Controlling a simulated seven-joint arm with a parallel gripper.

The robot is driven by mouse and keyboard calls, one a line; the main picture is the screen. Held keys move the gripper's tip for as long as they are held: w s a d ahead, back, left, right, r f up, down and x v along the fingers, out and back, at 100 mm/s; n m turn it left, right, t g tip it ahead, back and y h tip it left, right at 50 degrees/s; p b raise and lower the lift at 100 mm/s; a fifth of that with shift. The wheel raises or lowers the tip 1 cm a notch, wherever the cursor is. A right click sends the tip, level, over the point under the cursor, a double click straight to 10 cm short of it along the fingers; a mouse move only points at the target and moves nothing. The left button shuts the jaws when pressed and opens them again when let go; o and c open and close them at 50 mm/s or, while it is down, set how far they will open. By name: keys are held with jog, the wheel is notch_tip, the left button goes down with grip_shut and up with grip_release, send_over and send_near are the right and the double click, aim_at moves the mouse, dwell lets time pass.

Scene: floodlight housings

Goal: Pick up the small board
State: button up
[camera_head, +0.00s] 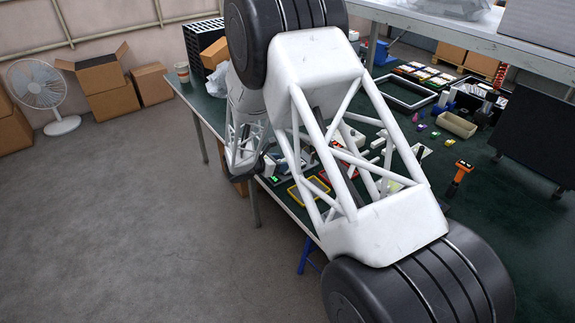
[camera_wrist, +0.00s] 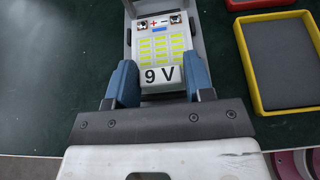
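The small board (camera_wrist: 161,48) shows in the wrist view, white with rows of yellow-green rectangles and red plus and minus marks at its far end. A pale block marked "9 V" (camera_wrist: 162,77) is at its near end. The board lies within a grey frame or housing (camera_wrist: 197,30). My gripper (camera_wrist: 160,72) has one blue finger on each side of the "9 V" block, close to its sides. Whether the fingers touch or press on it cannot be told. In the head view my arm hides most of this; a small bright green patch (camera_head: 276,180) shows at the table's near edge.
A yellow-rimmed tray (camera_wrist: 282,60) with a grey floor lies right of the board, with a red tray (camera_wrist: 257,3) beyond. Dark green table (camera_wrist: 60,60) is clear to the left. Farther along the table are a beige bin (camera_head: 456,125) and an orange-and-black tool (camera_head: 460,177).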

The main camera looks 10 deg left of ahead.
jog(key=c, duration=0.6)
jog(key=shift+r, duration=0.2)
jog(key=shift+r, duration=0.85)
jog(key=shift+s+d+r, duration=0.1)
jog(key=shift+s+r, duration=0.15)
jog(key=shift+r, duration=0.55)
jog(key=s+d, duration=0.2)
jog(key=s, duration=0.2)
jog(key=s+d+r, duration=0.1)
jog(key=s+d, duration=0.1)
jog(key=s, duration=0.3)
jog(key=s+d, duration=0.2)
jog(key=s, duration=0.3)
jog(key=shift+s+r, duration=0.1)
jog(key=shift+r, duration=0.05)
